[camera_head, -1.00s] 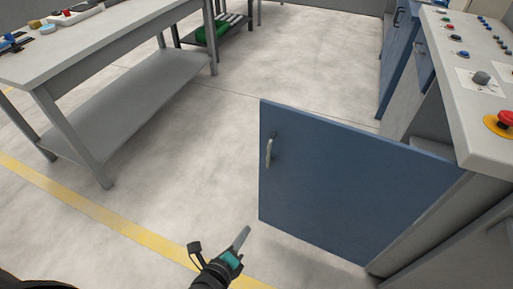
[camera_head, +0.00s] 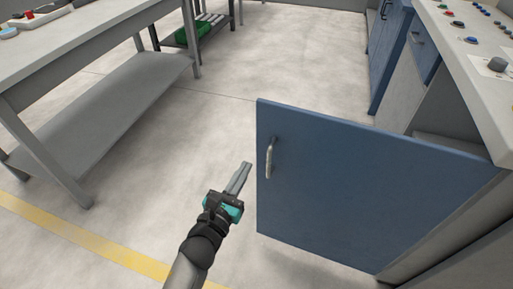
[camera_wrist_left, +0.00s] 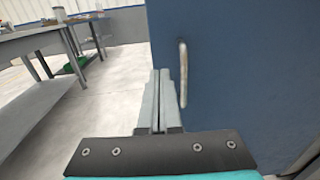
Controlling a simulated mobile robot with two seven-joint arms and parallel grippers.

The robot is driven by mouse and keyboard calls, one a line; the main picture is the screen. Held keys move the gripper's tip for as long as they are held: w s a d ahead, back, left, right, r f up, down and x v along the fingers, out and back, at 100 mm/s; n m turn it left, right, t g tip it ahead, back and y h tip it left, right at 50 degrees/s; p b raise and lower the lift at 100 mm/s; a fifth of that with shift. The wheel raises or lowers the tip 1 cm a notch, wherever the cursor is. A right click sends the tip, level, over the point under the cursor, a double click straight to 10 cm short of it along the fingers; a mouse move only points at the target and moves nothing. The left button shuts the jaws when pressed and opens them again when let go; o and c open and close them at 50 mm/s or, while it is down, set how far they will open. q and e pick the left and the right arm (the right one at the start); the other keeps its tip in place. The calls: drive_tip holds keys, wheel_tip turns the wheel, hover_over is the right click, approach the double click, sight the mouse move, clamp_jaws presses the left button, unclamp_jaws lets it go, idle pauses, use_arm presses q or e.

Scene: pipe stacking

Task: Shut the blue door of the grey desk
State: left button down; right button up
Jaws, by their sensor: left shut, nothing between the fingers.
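The blue door (camera_head: 350,190) of the grey desk (camera_head: 465,75) stands wide open, swung out from the desk's front. Its metal handle (camera_head: 270,158) is near the door's free left edge. My left gripper (camera_head: 245,168) is shut and empty, just left of that free edge in the head view. In the left wrist view the shut fingers (camera_wrist_left: 160,85) point forward by the door's edge, with the handle (camera_wrist_left: 183,75) just to their right. I cannot tell whether they touch the door. My right gripper is not in view.
A grey workbench (camera_head: 90,50) with a lower shelf stands at the left. A darker rack with a green item (camera_head: 192,36) is behind it. Another blue door (camera_head: 388,50) stands further back at the right. The floor between is clear.

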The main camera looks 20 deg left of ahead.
sight(261, 139)
use_arm(q)
drive_tip(key=w, duration=0.2)
drive_tip(key=w+b, duration=0.1)
drive_tip(key=w, duration=0.2)
drive_tip(key=w+d, duration=0.1)
drive_tip(key=w, duration=0.2)
drive_tip(key=shift+w, duration=0.25)
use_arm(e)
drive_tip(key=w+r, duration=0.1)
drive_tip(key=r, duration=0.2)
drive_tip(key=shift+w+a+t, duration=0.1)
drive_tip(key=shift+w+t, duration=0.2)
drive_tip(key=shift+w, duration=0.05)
